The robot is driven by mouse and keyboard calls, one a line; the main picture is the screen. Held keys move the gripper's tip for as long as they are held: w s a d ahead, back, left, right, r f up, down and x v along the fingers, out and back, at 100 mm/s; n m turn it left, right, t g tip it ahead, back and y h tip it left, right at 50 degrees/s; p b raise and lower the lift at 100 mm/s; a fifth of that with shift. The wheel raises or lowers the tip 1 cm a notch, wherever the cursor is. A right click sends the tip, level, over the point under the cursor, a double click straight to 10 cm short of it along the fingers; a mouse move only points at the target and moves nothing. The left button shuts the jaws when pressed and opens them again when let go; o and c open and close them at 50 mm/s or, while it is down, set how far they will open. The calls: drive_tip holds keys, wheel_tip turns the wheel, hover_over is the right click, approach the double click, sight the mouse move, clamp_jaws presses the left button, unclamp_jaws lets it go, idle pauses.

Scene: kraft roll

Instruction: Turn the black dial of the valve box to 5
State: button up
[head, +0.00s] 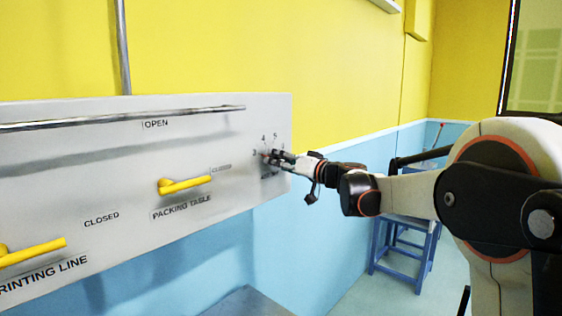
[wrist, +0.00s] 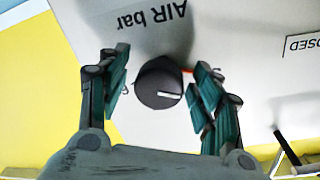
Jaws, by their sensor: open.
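The valve box (head: 60,140) is a pale grey panel on the wall. In the wrist view its black dial (wrist: 155,84) is round, with a white line towards the right of the picture. My gripper (wrist: 160,75) is open, one finger on each side of the dial; contact cannot be told. In the head view my gripper (head: 282,158) is at the panel's right end and hides most of the dial. The numbers 3, 4 and 5 (head: 275,136) show around it. Upside-down "AIR bar" lettering (wrist: 152,16) shows beside the dial in the wrist view.
Yellow handles for the packing table (head: 185,184) and the printing line (head: 35,252) stick out left of the dial. A metal bar (head: 120,118) runs along the panel's upper part. A blue stand (head: 405,240) is on the floor behind my arm.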

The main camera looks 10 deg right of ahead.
drive_tip(key=shift+w+a, duration=0.1)
drive_tip(key=shift+c, duration=0.3)
drive_tip(key=c, duration=1)
drive_tip(key=m, duration=0.4)
drive_tip(key=shift+m, duration=0.3)
drive_tip(key=m, duration=0.4)
drive_tip(key=shift+r+g+b, duration=0.15)
drive_tip(key=shift+g+b, duration=0.25)
drive_tip(key=m, duration=0.4)
drive_tip(key=shift+m, duration=0.3)
drive_tip(key=shift+m+g+y, duration=0.4)
drive_tip(key=shift+m, duration=1.3)
